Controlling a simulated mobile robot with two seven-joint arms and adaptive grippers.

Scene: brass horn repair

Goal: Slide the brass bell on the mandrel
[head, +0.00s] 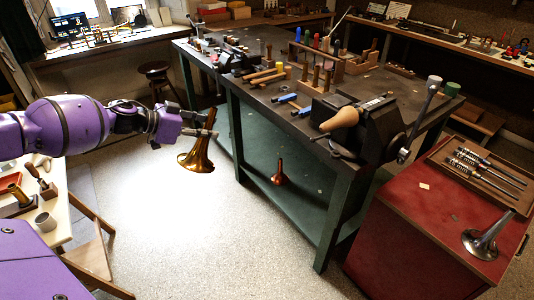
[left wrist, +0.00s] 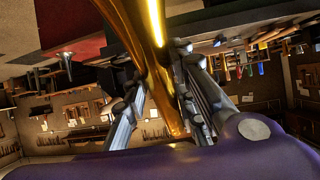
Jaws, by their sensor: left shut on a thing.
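My left gripper (head: 205,124) is shut on the brass bell (head: 196,156) by its narrow tube. The bell hangs with its flared mouth down over open floor, left of the bench. In the left wrist view the brass bell (left wrist: 160,50) passes between the two fingers (left wrist: 165,108). A pale wooden cone (head: 339,119), which looks like the mandrel, sticks out leftward from the dark vise (head: 372,128) at the near bench corner. The bell is well apart from it. My right gripper is not in view.
The green workbench (head: 290,182) carries several tools and blocks on top. A small copper-coloured horn piece (head: 279,173) stands on its lower shelf. A red cabinet (head: 420,222) at right holds a silver bell (head: 484,243) and a wooden tray (head: 462,187). A stool (head: 154,69) stands behind. The floor is clear.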

